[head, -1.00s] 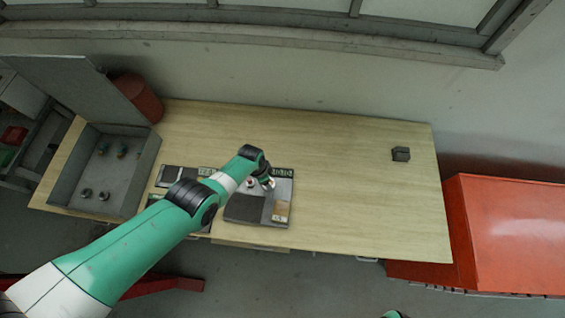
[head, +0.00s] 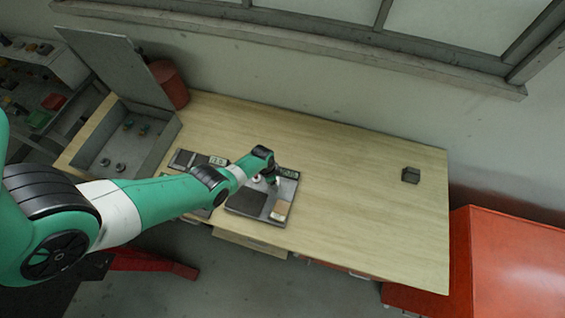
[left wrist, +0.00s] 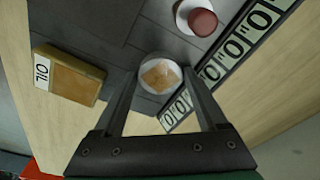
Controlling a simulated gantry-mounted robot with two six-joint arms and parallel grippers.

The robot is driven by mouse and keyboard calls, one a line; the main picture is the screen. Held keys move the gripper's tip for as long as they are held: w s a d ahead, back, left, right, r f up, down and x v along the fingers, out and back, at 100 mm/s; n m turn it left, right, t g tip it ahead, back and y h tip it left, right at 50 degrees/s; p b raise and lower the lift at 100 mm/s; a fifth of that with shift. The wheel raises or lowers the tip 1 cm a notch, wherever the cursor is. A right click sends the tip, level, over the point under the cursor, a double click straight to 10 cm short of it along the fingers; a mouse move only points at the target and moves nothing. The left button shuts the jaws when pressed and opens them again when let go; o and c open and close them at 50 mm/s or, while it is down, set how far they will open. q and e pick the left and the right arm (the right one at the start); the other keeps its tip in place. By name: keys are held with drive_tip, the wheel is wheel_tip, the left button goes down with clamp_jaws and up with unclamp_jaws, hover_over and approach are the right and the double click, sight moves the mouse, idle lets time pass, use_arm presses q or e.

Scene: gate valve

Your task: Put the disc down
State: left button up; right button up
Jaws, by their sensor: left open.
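A pale round disc-like piece (left wrist: 160,88) with a tan square on its face shows in the left wrist view, on or just above the dark grey board. My left gripper (left wrist: 162,73) is open, with its fingertips on either side of this piece; I cannot tell whether they touch it. In the head view my left gripper (head: 273,180) is low over the right part of the board (head: 245,201), and the piece is not clearly visible there. A red-capped round piece on a white base (left wrist: 202,20) stands nearby on the board. My right gripper is out of view.
A tan block labelled OIL (left wrist: 68,76) lies on the board, and a label strip (left wrist: 238,45) runs along one edge. A lidded grey box (head: 128,150) holds several small fittings. A dark block (head: 411,175) sits far right. The table's right half (head: 370,210) is mostly clear.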

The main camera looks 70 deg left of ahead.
use_arm(q)
clamp_jaws()
drive_tip(key=shift+a, duration=0.1)
idle(0.4)
